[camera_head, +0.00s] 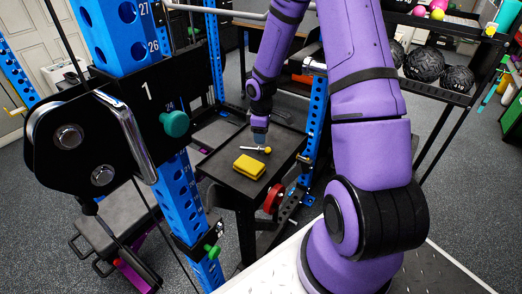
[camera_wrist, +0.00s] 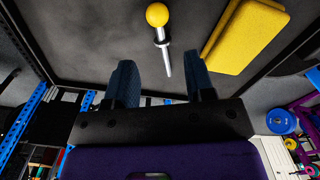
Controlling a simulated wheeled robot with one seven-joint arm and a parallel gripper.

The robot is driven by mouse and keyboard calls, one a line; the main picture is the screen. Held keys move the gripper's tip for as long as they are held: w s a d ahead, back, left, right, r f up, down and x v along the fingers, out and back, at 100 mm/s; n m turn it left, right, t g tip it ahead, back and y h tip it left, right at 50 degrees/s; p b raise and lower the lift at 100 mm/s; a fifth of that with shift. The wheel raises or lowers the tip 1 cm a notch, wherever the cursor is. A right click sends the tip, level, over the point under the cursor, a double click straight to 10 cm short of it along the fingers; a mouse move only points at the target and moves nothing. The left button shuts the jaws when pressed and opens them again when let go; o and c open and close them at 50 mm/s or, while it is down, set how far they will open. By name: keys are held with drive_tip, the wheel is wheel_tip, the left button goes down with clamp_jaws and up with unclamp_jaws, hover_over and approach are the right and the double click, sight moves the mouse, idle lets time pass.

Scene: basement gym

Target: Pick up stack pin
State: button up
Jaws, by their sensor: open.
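The stack pin (camera_head: 252,149) is a silver pin with a yellow ball knob. It lies on a dark tray-like tabletop (camera_head: 283,145). In the wrist view the pin (camera_wrist: 163,40) has its knob at the top, and its shaft points down towards the space between my fingers. My gripper (camera_wrist: 161,75) is open and empty, its two dark fingers on either side of the line of the shaft, the tip a little beyond them. In the head view my gripper (camera_head: 260,138) points down just above the pin; the fingertips are too small to make out there.
A yellow block (camera_head: 249,167) lies on the same top close to the pin; it also shows in the wrist view (camera_wrist: 246,35). Blue rack uprights (camera_head: 316,118) stand beside the table. A shelf with black balls (camera_head: 424,64) is at the right.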

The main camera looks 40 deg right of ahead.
sight(255, 149)
drive_tip(key=shift+a+f, duration=0.1)
drive_tip(key=shift+f, duration=3)
clamp_jaws()
drive_tip(key=shift+r, duration=0.1)
